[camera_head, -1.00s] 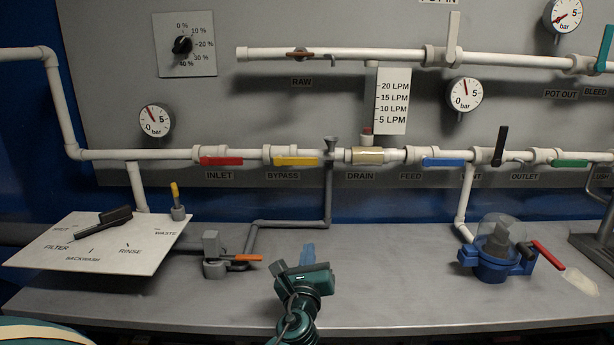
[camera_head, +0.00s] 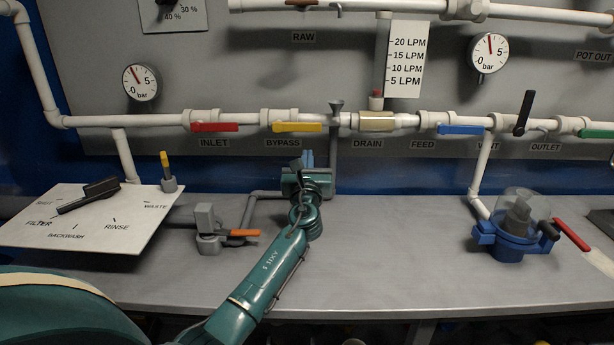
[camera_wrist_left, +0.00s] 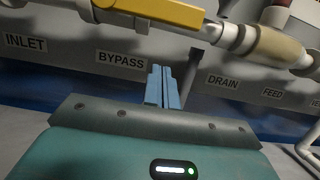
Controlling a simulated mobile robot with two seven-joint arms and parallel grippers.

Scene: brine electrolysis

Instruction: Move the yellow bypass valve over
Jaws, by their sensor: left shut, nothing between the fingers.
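The yellow bypass valve handle (camera_head: 297,127) lies level along the lower white pipe, above the BYPASS label (camera_head: 283,143). It also shows at the top of the left wrist view (camera_wrist_left: 168,11). My left gripper (camera_head: 307,158) is below the handle, near its right end, and apart from it. Its blue fingers (camera_wrist_left: 163,88) are together with nothing between them, in front of the panel between the BYPASS and DRAIN labels. My right gripper is not in view.
A red inlet handle (camera_head: 215,127) is left of the bypass; a brass fitting (camera_head: 376,122) and blue feed handle (camera_head: 460,130) are right. The bench (camera_head: 400,250) is clear at centre right.

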